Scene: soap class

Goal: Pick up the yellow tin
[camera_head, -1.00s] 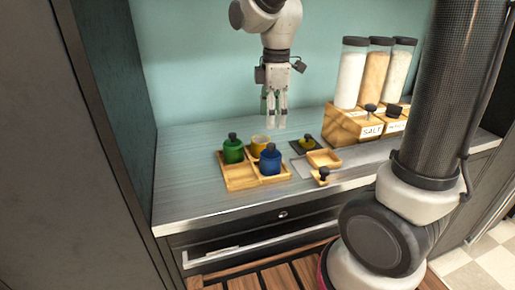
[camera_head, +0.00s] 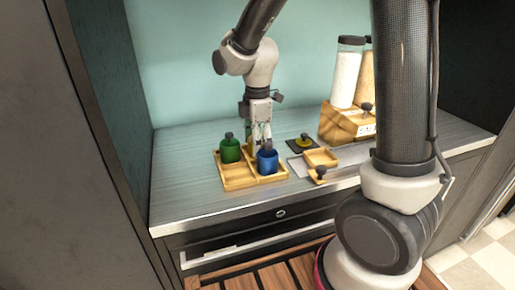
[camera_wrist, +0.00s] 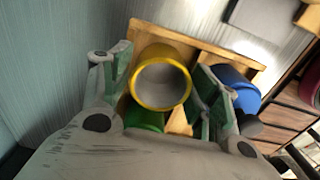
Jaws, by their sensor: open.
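The yellow tin (camera_wrist: 160,85) has no lid, and the wrist view looks into its pale empty inside. It stands in a wooden tray (camera_head: 240,184). In the head view it is mostly hidden behind my gripper and the blue jar. My gripper (camera_head: 260,142) points down over the back of the tray. In the wrist view its open fingers (camera_wrist: 163,82) are on either side of the tin, with gaps showing. I cannot tell how far down the fingers reach.
A green jar (camera_head: 230,152) and a blue jar (camera_head: 268,163) stand close by in the tray. A yellow lid with a dark knob (camera_head: 302,142) lies on a dark square to the right. A small wooden tray (camera_head: 320,158) and canisters (camera_head: 348,75) are further right. The counter's left side is clear.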

